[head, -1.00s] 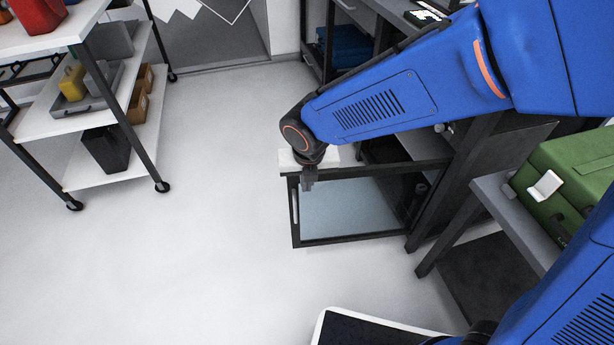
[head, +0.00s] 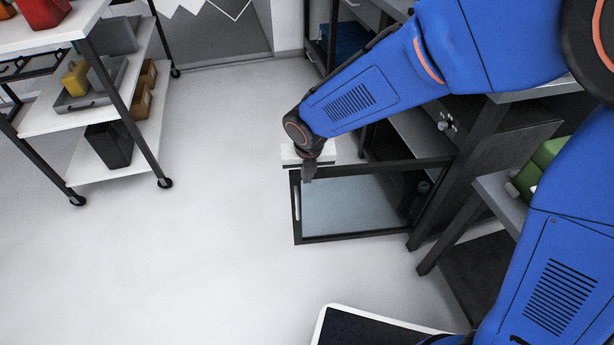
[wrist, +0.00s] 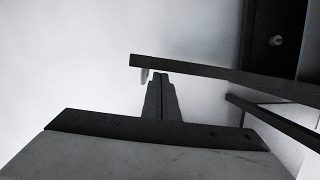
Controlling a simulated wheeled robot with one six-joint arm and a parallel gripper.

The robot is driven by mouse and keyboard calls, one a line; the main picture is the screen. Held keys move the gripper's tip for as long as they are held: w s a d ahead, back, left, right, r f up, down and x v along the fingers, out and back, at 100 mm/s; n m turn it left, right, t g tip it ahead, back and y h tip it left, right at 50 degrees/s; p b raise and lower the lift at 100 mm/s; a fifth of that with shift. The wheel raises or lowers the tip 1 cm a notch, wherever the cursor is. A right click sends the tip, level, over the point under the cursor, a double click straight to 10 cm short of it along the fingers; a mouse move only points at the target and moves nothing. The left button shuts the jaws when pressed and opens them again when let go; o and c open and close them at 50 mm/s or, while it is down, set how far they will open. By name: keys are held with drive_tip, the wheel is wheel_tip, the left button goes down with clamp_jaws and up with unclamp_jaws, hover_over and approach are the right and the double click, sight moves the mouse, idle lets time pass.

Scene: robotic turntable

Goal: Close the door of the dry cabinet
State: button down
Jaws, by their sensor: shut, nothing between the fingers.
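The dry cabinet's glass door (head: 350,205) has a black frame and stands wide open, swung out to the left from the dark cabinet (head: 425,185). A light vertical handle (head: 297,203) is on the door's outer left side. My gripper (head: 308,174) is shut and empty, pointing down at the top of the door frame near its free left corner. In the wrist view, my shut fingers (wrist: 158,80) are close to the end of the dark top bar (wrist: 220,78). I cannot tell whether they touch it.
A grey bench with a green case (head: 535,170) stands at the right. A white shelf cart (head: 80,110) with boxes stands at the left. The pale floor (head: 200,250) left of the door is clear.

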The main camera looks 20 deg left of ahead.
drive_tip(key=w+a+m+h, duration=0.15)
drive_tip(key=w+m, duration=0.25)
drive_tip(key=w, duration=1.2)
drive_tip(key=w+a+m, duration=0.3)
drive_tip(key=w, duration=1.2)
drive_tip(key=w+d+m, duration=0.2)
drive_tip(key=w+d, duration=0.3)
drive_tip(key=w, duration=0.4)
drive_tip(key=w+d+m+h, duration=0.1)
drive_tip(key=w+d+m, duration=0.2)
drive_tip(key=w+d, duration=0.3)
drive_tip(key=w+d+m+g, duration=0.1)
drive_tip(key=w+d+m, duration=0.2)
drive_tip(key=w, duration=0.9)
drive_tip(key=shift+w+d+h, duration=0.3)
drive_tip(key=shift+d+h, duration=0.05)
drive_tip(key=shift+d, duration=0.8)
